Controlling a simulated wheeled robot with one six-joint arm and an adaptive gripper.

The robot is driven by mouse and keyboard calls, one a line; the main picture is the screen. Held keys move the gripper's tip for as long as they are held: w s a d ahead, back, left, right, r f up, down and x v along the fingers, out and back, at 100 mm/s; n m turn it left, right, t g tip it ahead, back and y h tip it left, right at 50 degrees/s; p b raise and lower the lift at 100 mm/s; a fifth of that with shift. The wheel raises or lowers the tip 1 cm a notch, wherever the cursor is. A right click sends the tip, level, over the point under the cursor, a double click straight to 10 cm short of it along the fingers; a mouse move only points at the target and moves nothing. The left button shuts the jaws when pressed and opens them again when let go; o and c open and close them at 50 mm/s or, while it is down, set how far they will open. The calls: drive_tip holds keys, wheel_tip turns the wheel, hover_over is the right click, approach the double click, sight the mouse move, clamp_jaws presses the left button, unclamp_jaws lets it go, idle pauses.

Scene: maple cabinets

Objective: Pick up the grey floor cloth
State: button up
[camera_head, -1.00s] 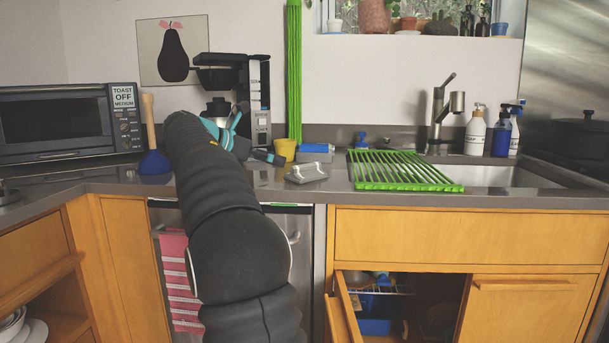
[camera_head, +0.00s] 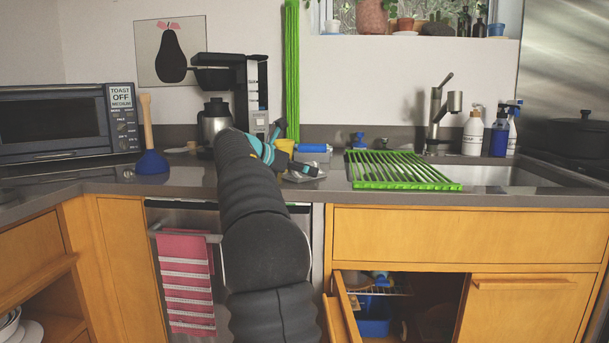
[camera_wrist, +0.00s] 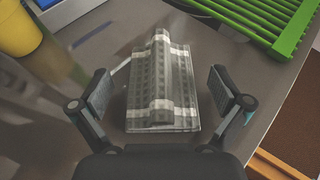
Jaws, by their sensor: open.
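The grey floor cloth (camera_wrist: 162,85) lies folded on the dark counter in the wrist view, with a raised ridge along its middle and a lighter checked pattern. In the head view it shows only partly (camera_head: 304,167), behind my gripper. My gripper (camera_wrist: 162,97) is open and empty. In the wrist view its two fingers stand apart on the left and right of the cloth's near part, and the gap between them looks wider than the cloth. How high the fingers are above the counter is hard to tell. In the head view my gripper (camera_head: 290,160) is over the counter by the cloth.
A green roll-up rack (camera_head: 402,170) lies right of the cloth, by the sink. A yellow cup (camera_wrist: 18,28) and a blue sponge-like item (camera_head: 313,148) stand behind it. A coffee maker (camera_head: 253,95) and a plunger (camera_head: 151,160) are to the left.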

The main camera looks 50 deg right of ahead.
drive_tip(key=shift+s+d+f, duration=0.1)
drive_tip(key=shift+d+f, duration=0.15)
drive_tip(key=shift+d, duration=0.3)
drive_tip(key=shift+c, duration=0.3)
drive_tip(key=c, duration=1.1)
drive_tip(key=shift+c, duration=0.2)
drive_tip(key=shift+r, duration=0.1)
